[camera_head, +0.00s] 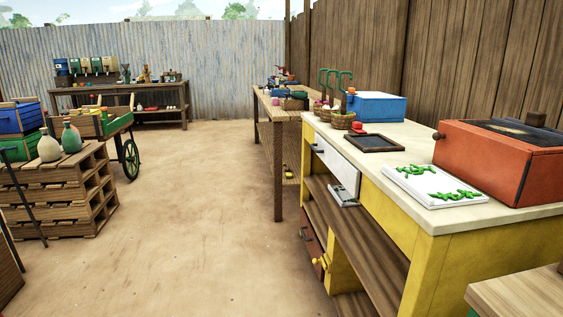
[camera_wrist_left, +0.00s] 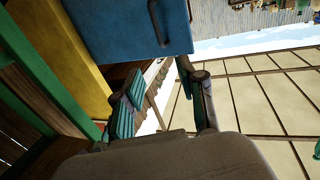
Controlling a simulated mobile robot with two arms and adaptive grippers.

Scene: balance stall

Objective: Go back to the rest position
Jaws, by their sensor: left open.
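My left gripper (camera_wrist_left: 158,95) shows only in the left wrist view. Its teal-padded fingers are spread apart with nothing visibly held between them. A blue panel with a dark handle (camera_wrist_left: 158,22) is just beyond the fingers; I cannot tell whether they touch it. Neither gripper shows in the head view, and my right gripper is in neither view. In the head view, the yellow counter (camera_head: 398,222) stands at the right with a pale top. A white board with green pieces (camera_head: 432,185), a red-orange box (camera_head: 484,161) and a dark tray (camera_head: 376,143) rest on it.
A blue box (camera_head: 376,107) and small baskets (camera_head: 342,121) stand at the counter's far end. A wooden table (camera_head: 277,150) lies beyond. Pallets (camera_head: 57,190) and a cart (camera_head: 118,124) stand left. The dirt floor (camera_head: 190,220) between is clear. A wooden edge (camera_head: 522,295) is near, lower right.

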